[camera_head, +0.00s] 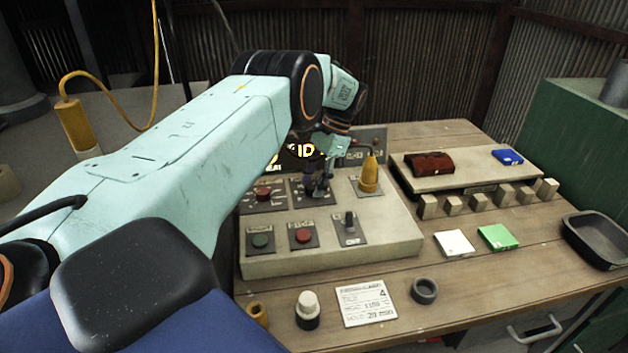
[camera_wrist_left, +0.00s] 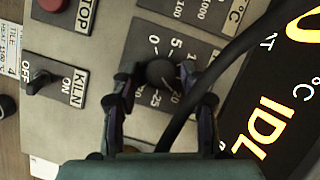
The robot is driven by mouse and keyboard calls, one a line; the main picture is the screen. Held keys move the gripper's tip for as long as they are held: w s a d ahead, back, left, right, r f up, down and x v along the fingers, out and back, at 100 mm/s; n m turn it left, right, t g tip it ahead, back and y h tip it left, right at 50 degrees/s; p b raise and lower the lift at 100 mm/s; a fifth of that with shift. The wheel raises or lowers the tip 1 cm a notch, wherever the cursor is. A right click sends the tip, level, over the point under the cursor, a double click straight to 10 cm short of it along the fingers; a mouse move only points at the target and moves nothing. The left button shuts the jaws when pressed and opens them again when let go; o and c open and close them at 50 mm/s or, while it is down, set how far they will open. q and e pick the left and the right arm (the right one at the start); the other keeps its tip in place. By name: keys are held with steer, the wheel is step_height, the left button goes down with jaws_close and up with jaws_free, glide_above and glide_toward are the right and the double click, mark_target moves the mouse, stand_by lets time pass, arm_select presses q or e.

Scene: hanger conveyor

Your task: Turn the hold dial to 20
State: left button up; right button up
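The hold dial (camera_wrist_left: 160,73) is a round black knob on a dark plate with numbers around it; 0, 5, 20 and 25 are readable in the left wrist view. Its pointer cannot be made out. My left gripper (camera_wrist_left: 158,78) is over the dial, with one finger on each side of the knob and gaps beside it, so it looks open around it. In the head view the left gripper (camera_head: 318,186) reaches down to the panel's back row and mostly hides the dial. My right gripper is in neither view.
A lit display (camera_wrist_left: 285,85) stands behind. A card (camera_head: 366,302) reading 20 min lies in front.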

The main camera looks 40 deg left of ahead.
arm_select(q)
steer(key=shift+o, duration=0.6)
steer(key=shift+r, duration=0.1)
steer(key=v, duration=0.4)
steer(key=shift+w+r, duration=0.2)
steer(key=shift+r, duration=0.05)
steer(key=shift+v, duration=1.25)
steer(key=shift+s+r, duration=0.1)
steer(key=shift+d, duration=0.15)
